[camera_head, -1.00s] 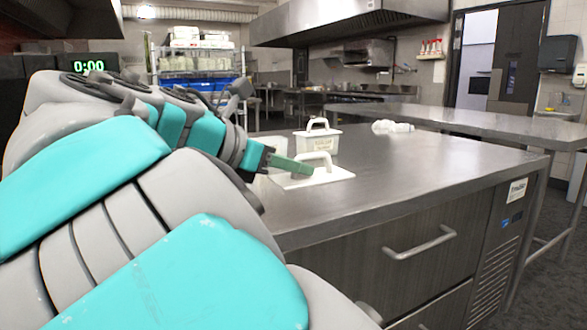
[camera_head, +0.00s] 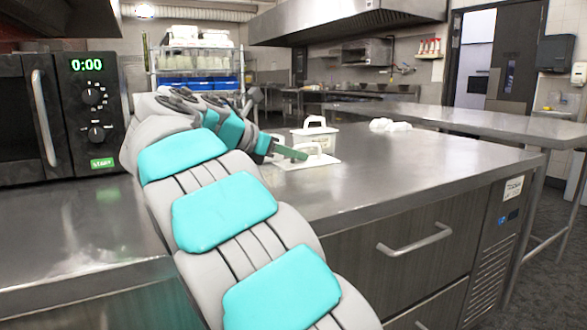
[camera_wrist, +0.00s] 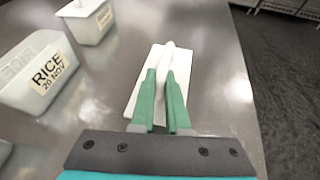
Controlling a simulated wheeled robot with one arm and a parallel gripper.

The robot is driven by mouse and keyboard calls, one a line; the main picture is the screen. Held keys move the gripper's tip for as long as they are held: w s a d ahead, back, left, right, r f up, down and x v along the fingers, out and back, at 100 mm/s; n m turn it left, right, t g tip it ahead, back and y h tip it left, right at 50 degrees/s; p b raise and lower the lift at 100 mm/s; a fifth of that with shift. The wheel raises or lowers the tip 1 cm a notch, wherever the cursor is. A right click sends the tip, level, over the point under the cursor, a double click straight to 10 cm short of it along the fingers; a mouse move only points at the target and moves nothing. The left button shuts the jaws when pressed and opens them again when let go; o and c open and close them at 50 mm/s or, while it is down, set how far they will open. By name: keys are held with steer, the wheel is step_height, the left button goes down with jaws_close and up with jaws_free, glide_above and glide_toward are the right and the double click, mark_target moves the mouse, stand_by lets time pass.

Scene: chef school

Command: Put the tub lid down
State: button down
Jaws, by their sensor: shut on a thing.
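The tub lid (camera_head: 322,161) is a flat white plate with a white loop handle. My gripper (camera_head: 290,153) is shut on that handle, and its green fingers also show in the wrist view (camera_wrist: 165,85). The lid lies level at the counter surface in front of a white lidded tub; whether it touches the steel I cannot tell. In the wrist view the lid (camera_wrist: 139,92) shows on both sides of the fingers. A white tub labelled RICE 20 NOV (camera_wrist: 35,75) stands to its left, apart from it.
The lidded white tub (camera_wrist: 90,22) stands farther back at the left. The steel counter (camera_head: 420,165) is clear to the right of the lid, with a crumpled white cloth-like thing (camera_head: 390,125) beyond. A microwave (camera_head: 90,110) stands at the left.

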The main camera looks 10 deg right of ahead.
mark_target(282, 164)
steer(key=shift+w+d, duration=0.1)
steer(key=shift+w, duration=0.35)
steer(key=shift+f+b, duration=0.5)
steer(key=shift+f, duration=1.35)
steer(key=c, duration=0.9)
jaws_free()
steer(key=shift+s+a+r, duration=0.15)
steer(key=shift+a+r, duration=0.1)
steer(key=p+v, duration=0.1)
steer(key=v, duration=1)
steer(key=shift+s+a+p, duration=0.15)
steer(key=shift+p, duration=0.25)
